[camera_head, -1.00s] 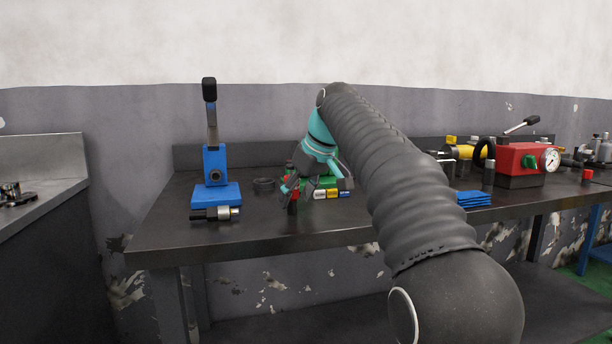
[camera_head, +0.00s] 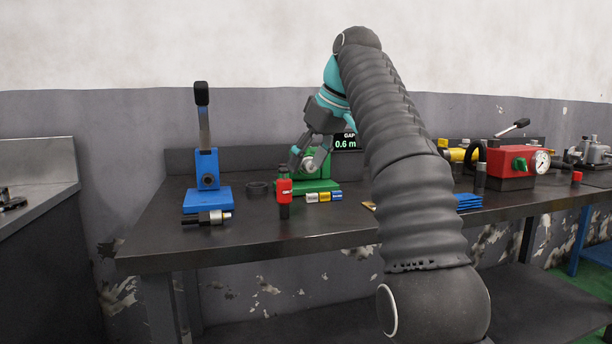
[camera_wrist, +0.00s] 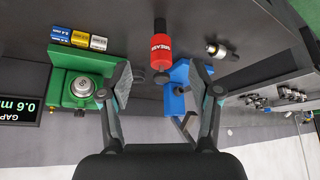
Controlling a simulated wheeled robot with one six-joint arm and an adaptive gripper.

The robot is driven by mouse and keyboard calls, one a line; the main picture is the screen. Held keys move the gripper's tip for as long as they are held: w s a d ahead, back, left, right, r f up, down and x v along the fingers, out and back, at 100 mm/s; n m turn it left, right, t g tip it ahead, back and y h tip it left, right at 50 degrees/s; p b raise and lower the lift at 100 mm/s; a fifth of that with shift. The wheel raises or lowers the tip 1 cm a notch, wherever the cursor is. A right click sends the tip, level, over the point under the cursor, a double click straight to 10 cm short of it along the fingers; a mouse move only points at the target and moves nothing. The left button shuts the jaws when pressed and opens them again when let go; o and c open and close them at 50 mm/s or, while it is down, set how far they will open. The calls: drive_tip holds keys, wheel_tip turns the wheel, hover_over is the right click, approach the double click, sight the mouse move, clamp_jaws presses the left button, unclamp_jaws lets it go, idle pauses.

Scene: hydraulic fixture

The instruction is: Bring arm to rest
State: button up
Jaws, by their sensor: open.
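My arm (camera_head: 405,165) rises from the lower right and bends over at its top. My gripper (camera_head: 312,162) hangs from it above the workbench (camera_head: 255,235), in front of the green fixture (camera_head: 318,185). In the wrist view my gripper (camera_wrist: 160,88) has its two fingers wide apart with nothing between them. The red grease container (camera_wrist: 161,50) stands beyond the fingertips in that view, apart from them. It also shows upright on the bench in the head view (camera_head: 284,188).
A blue lever press (camera_head: 207,195) stands at left with a metal fitting (camera_head: 207,217) before it. Small coloured blocks (camera_head: 324,197) lie by the green fixture. A GAP display (camera_head: 346,142) stands behind.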

drive_tip(key=s+d+f+m+h, duration=0.1)
drive_tip(key=s+d+f+m, duration=0.15)
drive_tip(key=s+d, duration=0.35)
drive_tip(key=s+d+f+m+h, duration=0.1)
drive_tip(key=s+d+f+m, duration=0.2)
drive_tip(key=s+f, duration=1)
drive_tip(key=s+d+f+m+t+h, duration=0.1)
drive_tip(key=s+d+f, duration=0.4)
drive_tip(key=s+f, duration=0.9)
wheel_tip(320, 180, down, 3)
drive_tip(key=shift+d+r+m+h+p, duration=0.15)
drive_tip(key=shift+m+h+p, duration=0.4)
drive_tip(key=shift+m, duration=0.7)
